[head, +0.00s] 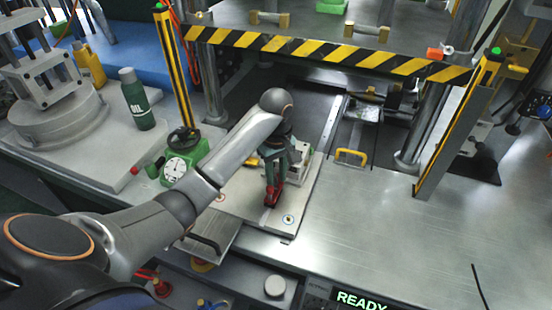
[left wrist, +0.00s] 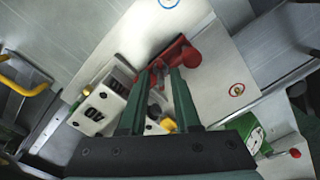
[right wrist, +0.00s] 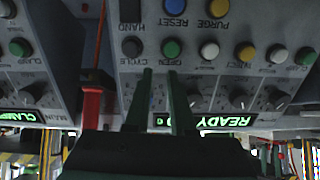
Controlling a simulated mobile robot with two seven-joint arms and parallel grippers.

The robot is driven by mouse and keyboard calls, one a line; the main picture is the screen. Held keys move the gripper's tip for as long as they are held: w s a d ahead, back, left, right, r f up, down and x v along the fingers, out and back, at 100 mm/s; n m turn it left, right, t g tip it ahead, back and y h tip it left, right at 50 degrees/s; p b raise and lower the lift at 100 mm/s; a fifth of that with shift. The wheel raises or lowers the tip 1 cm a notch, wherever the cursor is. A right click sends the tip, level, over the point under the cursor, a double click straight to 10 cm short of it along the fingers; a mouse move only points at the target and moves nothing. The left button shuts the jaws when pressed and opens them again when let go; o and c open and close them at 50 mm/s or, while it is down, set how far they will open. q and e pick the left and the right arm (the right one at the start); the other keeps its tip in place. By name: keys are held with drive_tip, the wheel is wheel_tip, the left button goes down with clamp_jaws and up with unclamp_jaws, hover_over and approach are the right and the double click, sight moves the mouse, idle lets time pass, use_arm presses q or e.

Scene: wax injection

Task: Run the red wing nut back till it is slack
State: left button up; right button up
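The red wing nut (left wrist: 158,68) shows in the left wrist view, at and between my fingertips, by a larger red clamp part (left wrist: 188,60) on a pale plate. In the head view the red parts (head: 271,194) stand on the plate below my left gripper (head: 275,174). In the left wrist view my left gripper (left wrist: 158,72) has its green fingers apart, straddling the wing nut; whether they touch it is unclear. Fingers partly hide the nut. My right gripper (right wrist: 160,72) has its fingers apart with nothing between them, before a button panel.
A white block (left wrist: 100,105) with dark markings stands beside the left fingers. A green dial gauge (head: 174,170) and a green oil bottle (head: 137,98) stand to the left. Striped guard bars (head: 330,52) cross above.

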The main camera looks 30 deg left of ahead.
sight(276, 180)
use_arm(q)
wheel_tip(276, 180, up, 12)
drive_tip(key=shift+f, duration=0.15)
idle(0.3)
drive_tip(key=shift+s, duration=0.1)
idle(0.4)
